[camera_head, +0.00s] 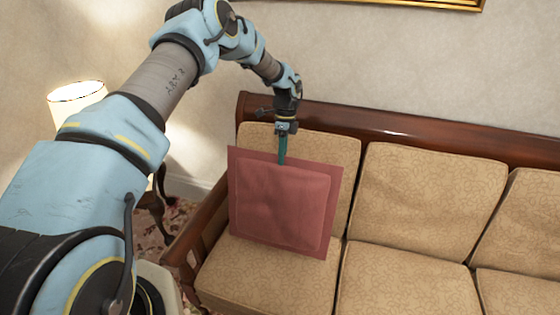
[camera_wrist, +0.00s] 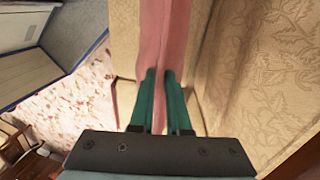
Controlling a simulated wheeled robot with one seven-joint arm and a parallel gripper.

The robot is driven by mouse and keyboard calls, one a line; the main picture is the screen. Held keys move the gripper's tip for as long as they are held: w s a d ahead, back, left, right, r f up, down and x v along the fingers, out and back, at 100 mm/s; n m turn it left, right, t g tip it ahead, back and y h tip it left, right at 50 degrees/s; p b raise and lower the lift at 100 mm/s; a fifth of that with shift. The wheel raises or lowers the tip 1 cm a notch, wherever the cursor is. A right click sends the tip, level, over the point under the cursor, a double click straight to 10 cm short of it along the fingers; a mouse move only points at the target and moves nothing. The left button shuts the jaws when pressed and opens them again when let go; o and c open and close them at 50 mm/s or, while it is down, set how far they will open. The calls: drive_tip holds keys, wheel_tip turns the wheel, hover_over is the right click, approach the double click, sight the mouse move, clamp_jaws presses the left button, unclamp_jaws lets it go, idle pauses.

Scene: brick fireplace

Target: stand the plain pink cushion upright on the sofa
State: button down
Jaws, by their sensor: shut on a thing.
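The plain pink cushion (camera_head: 281,202) is upright over the left seat of the sofa (camera_head: 388,283), in front of the left back cushion. Its lower edge is at the seat; I cannot tell whether it bears on it. My gripper (camera_head: 282,158) points down and is shut on the cushion's top edge. In the wrist view the two green fingers (camera_wrist: 159,78) pinch the pink cushion (camera_wrist: 165,32) edge-on between them. The sofa's patterned back cushion (camera_wrist: 262,70) is close on the right in that view.
The sofa's wooden back rail (camera_head: 400,131) runs behind, and its wooden left arm (camera_head: 205,222) is beside the cushion. A lit lamp (camera_head: 78,98) stands at the left. The middle seat (camera_head: 405,280) is clear. A framed picture edge (camera_head: 440,4) is on the wall.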

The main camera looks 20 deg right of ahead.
drive_tip(key=shift+w+d, duration=0.2)
drive_tip(key=shift+w, duration=0.05)
idle(0.3)
drive_tip(key=shift+w+d+f+b, duration=0.2)
drive_tip(key=shift+w+d+b, duration=0.7)
drive_tip(key=shift+b, duration=0.15)
drive_tip(key=shift+w+d+f+b, duration=0.2)
drive_tip(key=shift+w+d+b, duration=0.65)
drive_tip(key=shift+b, duration=0.2)
drive_tip(key=shift+w, duration=0.1)
drive_tip(key=c, duration=0.8)
unclamp_jaws()
